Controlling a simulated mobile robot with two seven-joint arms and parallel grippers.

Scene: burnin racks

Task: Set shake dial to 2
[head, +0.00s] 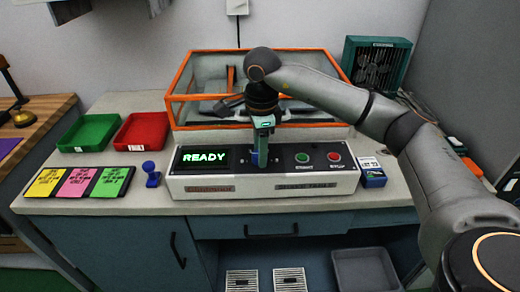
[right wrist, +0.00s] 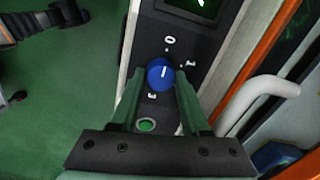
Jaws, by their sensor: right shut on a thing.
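The shake dial (right wrist: 160,74) is a round blue knob with a short white line in the right wrist view. The line runs roughly up and down in that picture, near the knob's middle. Labels 0, 1 and 3 show around it; no 2 is visible, and my right finger covers part of that side. My right gripper (head: 260,160) points down at the white control panel (head: 212,188), its green fingers shut on the dial from both sides. In the head view the gripper mostly hides the dial. My left gripper is not in view.
The panel's display (head: 204,157) reads READY. A green button (head: 304,157) and red button (head: 334,157) sit right of the dial. An orange-framed clear box (head: 180,98) stands close behind. A blue box (head: 372,174) is at the panel's right end, a blue stamp-like object (head: 151,174) at its left.

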